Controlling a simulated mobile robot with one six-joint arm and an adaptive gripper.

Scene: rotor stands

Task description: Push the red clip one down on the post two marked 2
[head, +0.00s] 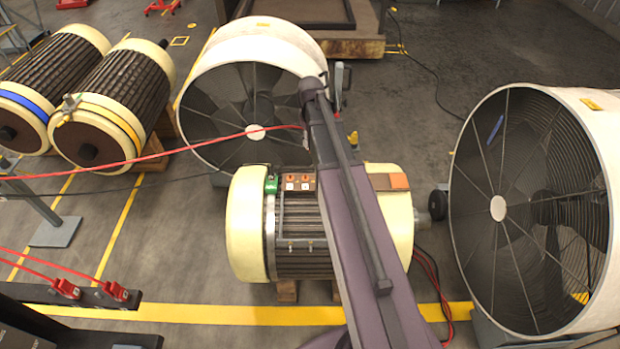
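The cream-ended motor (248,225) stands in the middle of the head view. On its top is a small brown terminal board (298,189) with two white labels and small orange-red parts. The numbers are too small to read, so I cannot tell which post is marked 2. A red cable (190,150) runs in from the left and disappears at my arm, above the board. Its end and any clip there are hidden. Two red clips (66,288) (116,291) sit on a dark rack at lower left. My gripper is not visible; my arm link covers the middle.
A green clip (271,185) is beside the terminal board. Large fans stand behind (258,100) and at right (530,210). Two ribbed rotors (115,95) lie at upper left. The dark rack (90,301) is at lower left. Floor is open at upper right.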

